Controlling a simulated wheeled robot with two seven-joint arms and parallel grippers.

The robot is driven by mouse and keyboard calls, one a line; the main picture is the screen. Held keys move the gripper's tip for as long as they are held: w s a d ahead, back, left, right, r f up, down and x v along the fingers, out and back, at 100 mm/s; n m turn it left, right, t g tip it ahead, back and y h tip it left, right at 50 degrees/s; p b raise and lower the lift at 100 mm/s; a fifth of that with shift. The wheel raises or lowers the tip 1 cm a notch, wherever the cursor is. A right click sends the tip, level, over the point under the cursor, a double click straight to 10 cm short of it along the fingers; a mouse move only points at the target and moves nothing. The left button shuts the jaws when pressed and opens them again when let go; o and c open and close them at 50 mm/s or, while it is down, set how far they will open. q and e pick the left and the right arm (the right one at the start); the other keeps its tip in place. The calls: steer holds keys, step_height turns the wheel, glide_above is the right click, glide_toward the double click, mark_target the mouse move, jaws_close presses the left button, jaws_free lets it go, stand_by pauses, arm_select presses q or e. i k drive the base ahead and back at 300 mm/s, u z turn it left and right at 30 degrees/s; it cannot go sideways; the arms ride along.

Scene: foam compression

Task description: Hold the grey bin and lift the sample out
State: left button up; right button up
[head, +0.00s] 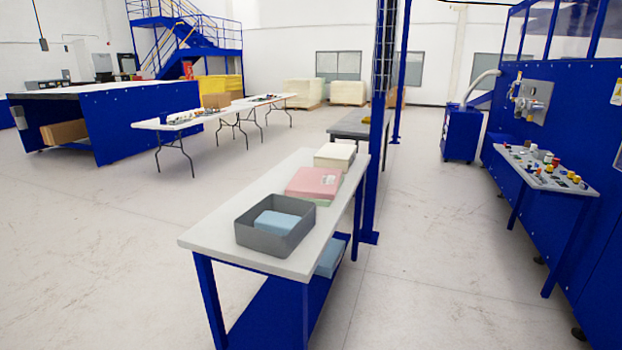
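The grey bin (258,241) is an open-topped box standing near the front end of a white-topped table with blue legs. A light blue foam block, the sample (277,223), lies inside the bin, with its top face showing. The bin's walls hide its lower part. Neither of my grippers shows in the head view, and nothing is touching the bin or the sample.
On the same table (214,238), a pink block (313,183) and a cream block (334,155) sit behind the bin. A blue block (330,257) lies on the lower shelf. A blue post (377,170) stands right of the table. The floor in front and left is clear.

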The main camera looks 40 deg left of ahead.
mark_target(279, 224)
steer(key=i, duration=3.4)
steer(key=u, duration=4)
